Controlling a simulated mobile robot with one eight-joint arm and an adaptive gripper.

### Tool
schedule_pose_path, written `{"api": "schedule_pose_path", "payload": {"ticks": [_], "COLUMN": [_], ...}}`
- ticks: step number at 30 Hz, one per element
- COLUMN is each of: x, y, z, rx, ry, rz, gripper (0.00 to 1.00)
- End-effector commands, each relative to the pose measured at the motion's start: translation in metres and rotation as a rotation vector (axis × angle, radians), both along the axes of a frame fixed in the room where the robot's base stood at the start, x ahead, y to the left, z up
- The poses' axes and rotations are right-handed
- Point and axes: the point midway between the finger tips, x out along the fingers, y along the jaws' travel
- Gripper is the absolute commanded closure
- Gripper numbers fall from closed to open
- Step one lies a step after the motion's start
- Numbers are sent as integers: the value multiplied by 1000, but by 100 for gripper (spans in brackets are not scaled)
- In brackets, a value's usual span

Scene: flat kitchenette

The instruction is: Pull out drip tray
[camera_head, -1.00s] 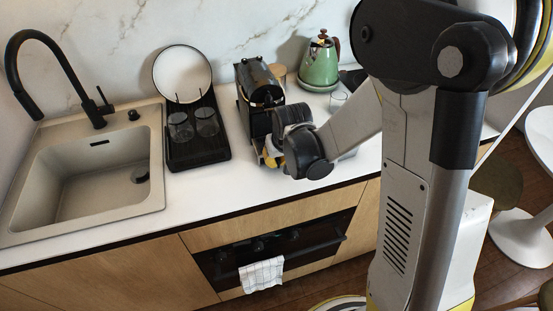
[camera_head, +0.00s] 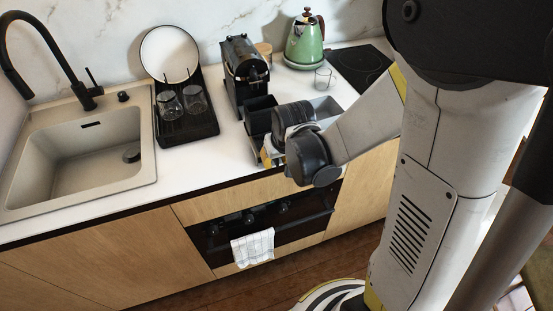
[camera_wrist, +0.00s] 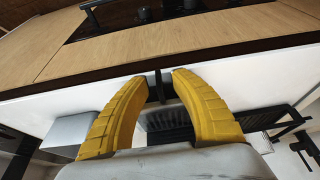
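The black coffee machine (camera_head: 243,68) stands on the counter. A black box-like part, likely the drip tray (camera_head: 259,114), sits low in front of it, partly hidden by my gripper (camera_head: 268,155). In the wrist view a dark slatted grille (camera_wrist: 168,124) with a thin dark bar (camera_wrist: 158,88) shows between the two yellow fingers of my gripper (camera_wrist: 160,82). The fingertips stand apart on either side of the bar, with a narrow gap showing at each side. Contact with the tray cannot be made out in the head view.
A black rack (camera_head: 190,128) with glasses and a plate is left of the machine. A grey container (camera_head: 325,108) lies right of my gripper. A green kettle (camera_head: 305,42) and a clear glass (camera_head: 322,77) stand behind. The counter's front edge and oven (camera_head: 265,228) are close below.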

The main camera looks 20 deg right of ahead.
Motion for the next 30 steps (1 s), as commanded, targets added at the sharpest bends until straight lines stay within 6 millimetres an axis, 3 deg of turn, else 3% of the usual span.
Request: {"api": "schedule_pose_path", "payload": {"ticks": [11,24,30], "x": [-5,-36,-44], "y": [0,0,0], "z": [12,84,105], "rx": [0,0,0], "ry": [0,0,0], "rz": [0,0,0], "gripper": [71,71,71]}}
